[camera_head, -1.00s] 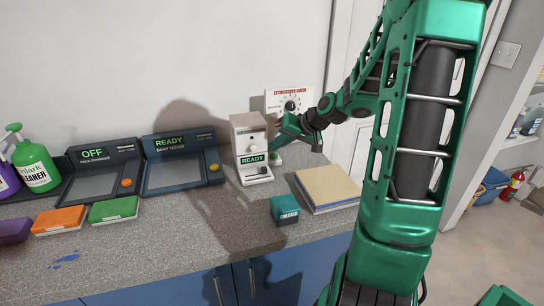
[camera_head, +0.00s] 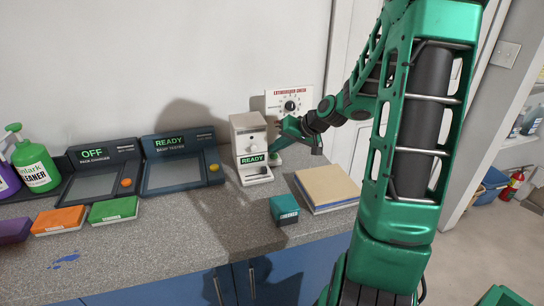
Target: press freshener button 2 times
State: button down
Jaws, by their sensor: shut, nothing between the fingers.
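A beige upright device (camera_head: 250,138) with a round knob and a green "READY" display stands on the counter against the wall. A small low white object with a green top (camera_head: 275,159) sits at its right side, partly hidden; I cannot tell which of the two is the freshener. My gripper (camera_head: 278,141) is shut and empty. It is just right of the beige device and above the green-topped object. I cannot tell whether it touches either one, and its fingertips are small in view.
A dial panel (camera_head: 290,101) is on the wall behind my gripper. A folder stack (camera_head: 327,188) and a teal box (camera_head: 284,209) lie to the right front. A "READY" tester (camera_head: 182,165) and an "OFF" charger (camera_head: 97,173) stand left. The counter's front middle is clear.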

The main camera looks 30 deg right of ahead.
aim_at(277, 156)
jog(key=shift+f, duration=0.45)
dwell(0.7)
jog(key=shift+r, duration=0.9)
jog(key=shift+r, duration=2.5)
dwell(0.9)
notch_tip(277, 156, up, 4)
jog(key=shift+w+f, duration=0.1)
jog(key=shift+f, duration=0.05)
jog(key=shift+f, duration=0.1)
